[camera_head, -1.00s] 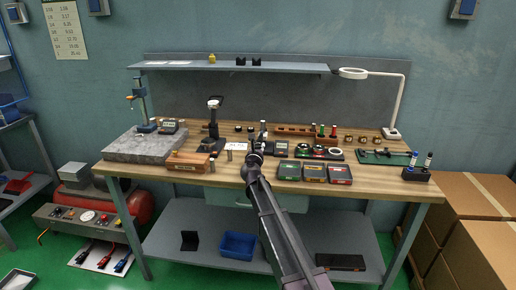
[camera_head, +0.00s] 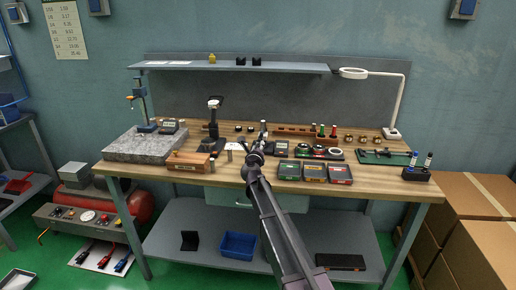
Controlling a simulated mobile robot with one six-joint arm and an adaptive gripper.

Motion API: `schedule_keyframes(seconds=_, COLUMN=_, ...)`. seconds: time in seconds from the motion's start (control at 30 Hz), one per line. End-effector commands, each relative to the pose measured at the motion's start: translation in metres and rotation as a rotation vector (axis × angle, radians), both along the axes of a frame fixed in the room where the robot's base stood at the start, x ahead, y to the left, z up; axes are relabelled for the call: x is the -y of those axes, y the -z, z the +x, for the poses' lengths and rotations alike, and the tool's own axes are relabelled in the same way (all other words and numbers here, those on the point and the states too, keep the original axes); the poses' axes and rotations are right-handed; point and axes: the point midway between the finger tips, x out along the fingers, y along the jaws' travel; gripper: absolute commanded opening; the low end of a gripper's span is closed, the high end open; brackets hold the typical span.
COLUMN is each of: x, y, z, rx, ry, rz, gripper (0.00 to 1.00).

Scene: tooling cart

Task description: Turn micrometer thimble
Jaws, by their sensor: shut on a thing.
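The thimble and the contact itself are too small and hidden to make out. A small dark upright piece with a light top (camera_head: 263,127) shows just behind the gripper. I cannot tell whether it belongs to the micrometer.
A black stand (camera_head: 214,118) and a wooden box (camera_head: 189,161) are left of the gripper. Several flat cases (camera_head: 314,172) lie close on its right. A granite plate (camera_head: 146,147) fills the bench's left end. A shelf (camera_head: 230,67) and a ring lamp (camera_head: 353,73) are above.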

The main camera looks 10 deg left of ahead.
Motion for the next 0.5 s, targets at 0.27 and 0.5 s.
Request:
schedule_keyframes(seconds=0.27, x=-0.0002, y=-0.0003, z=0.0012, rx=-0.008, ry=-0.001, rz=-0.264, gripper=0.00)
schedule_keyframes(seconds=0.5, x=-0.0002, y=-0.0003, z=0.0014, rx=-0.016, ry=-0.001, rz=-0.492, gripper=0.00)
